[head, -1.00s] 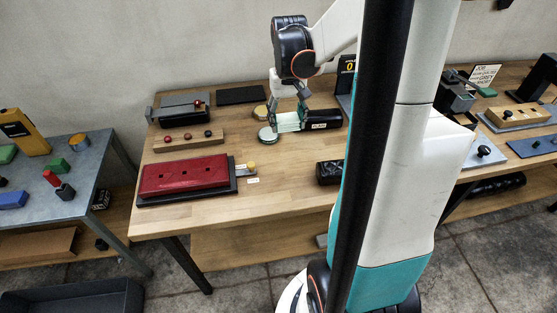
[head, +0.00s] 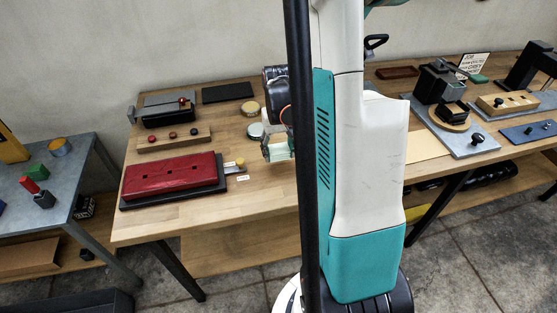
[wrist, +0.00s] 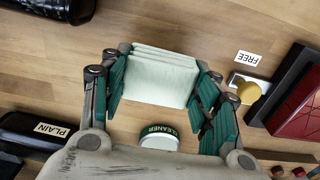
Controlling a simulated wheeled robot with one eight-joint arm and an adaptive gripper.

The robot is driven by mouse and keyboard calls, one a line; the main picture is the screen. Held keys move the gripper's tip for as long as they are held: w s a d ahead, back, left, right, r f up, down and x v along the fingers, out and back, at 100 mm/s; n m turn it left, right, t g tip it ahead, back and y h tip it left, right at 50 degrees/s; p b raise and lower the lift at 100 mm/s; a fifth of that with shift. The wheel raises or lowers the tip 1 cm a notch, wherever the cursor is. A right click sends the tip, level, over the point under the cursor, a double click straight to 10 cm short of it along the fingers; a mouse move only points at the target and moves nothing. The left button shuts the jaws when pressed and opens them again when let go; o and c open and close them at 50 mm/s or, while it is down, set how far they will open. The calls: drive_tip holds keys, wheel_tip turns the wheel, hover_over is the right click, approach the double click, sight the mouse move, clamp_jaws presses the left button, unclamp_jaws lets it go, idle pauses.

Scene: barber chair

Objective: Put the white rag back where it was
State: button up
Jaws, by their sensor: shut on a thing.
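The white rag (wrist: 160,75) is a folded, layered pad between the teal fingers of my gripper (wrist: 158,88) in the wrist view. My gripper is shut on it, with a finger at each side. In the head view, the rag (head: 281,151) shows beside my column, over the wooden table (head: 200,215). Much of my gripper and arm is hidden behind the column there. I cannot tell whether the rag touches the table.
A CLEANER tin (wrist: 158,138) stands near the rag. A black PLAIN roll (wrist: 35,132) and another dark roll (wrist: 50,8) lie to the left. A FREE label (wrist: 250,65), yellow knob (wrist: 248,92) and red padded panel (head: 172,178) are at the other side.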

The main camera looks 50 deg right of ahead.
sight(279, 165)
drive_tip(key=shift+f+b, duration=0.65)
drive_tip(key=shift+f, duration=1.35)
drive_tip(key=shift+f, duration=0.15)
drive_tip(key=o, duration=1.1)
wheel_tip(279, 165, up, 12)
drive_tip(key=p, duration=0.4)
drive_tip(key=shift+r, duration=0.2)
